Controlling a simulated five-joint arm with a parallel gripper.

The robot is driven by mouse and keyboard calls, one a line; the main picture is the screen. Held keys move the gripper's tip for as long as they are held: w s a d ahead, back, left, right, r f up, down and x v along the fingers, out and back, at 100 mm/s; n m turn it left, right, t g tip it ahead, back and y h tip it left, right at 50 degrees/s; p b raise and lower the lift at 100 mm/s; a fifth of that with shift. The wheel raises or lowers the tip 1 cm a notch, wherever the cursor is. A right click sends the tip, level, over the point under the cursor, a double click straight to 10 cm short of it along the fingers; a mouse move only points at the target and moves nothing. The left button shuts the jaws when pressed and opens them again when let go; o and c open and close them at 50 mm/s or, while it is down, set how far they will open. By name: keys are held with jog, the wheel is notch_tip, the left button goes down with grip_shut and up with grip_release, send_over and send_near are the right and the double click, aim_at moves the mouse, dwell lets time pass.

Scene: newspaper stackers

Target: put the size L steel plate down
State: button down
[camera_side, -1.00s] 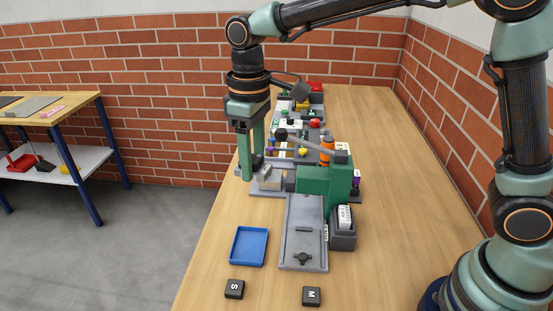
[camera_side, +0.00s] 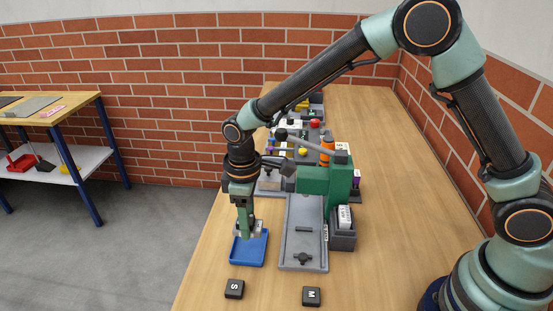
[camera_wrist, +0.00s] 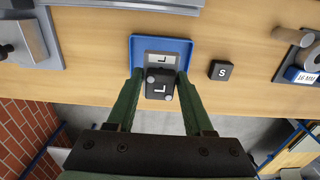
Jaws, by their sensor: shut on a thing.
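The size L steel plate (camera_wrist: 160,58) is grey with a dark L on it. A black block (camera_wrist: 159,85) also marked L, with silver round spots, adjoins it between my fingers; I cannot tell where one ends. My gripper (camera_wrist: 159,92) is shut on the plate. In the side view, my gripper (camera_side: 247,233) points down over the far part of a blue tray (camera_side: 247,263). The tray also shows in the wrist view (camera_wrist: 135,50), around the plate. I cannot tell whether the plate touches its floor.
A black block marked S (camera_side: 234,289) and one marked M (camera_side: 311,296) lie near the front. A grey fixture (camera_side: 303,247) with a green press (camera_side: 325,183) stands right of the tray. Bare table lies farther right. The table's left edge is close to the tray.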

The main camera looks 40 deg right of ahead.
aim_at(250, 247)
jog(key=shift+f, duration=2.7)
jog(key=shift+f, duration=0.15)
jog(key=shift+c, duration=1.4)
grip_release()
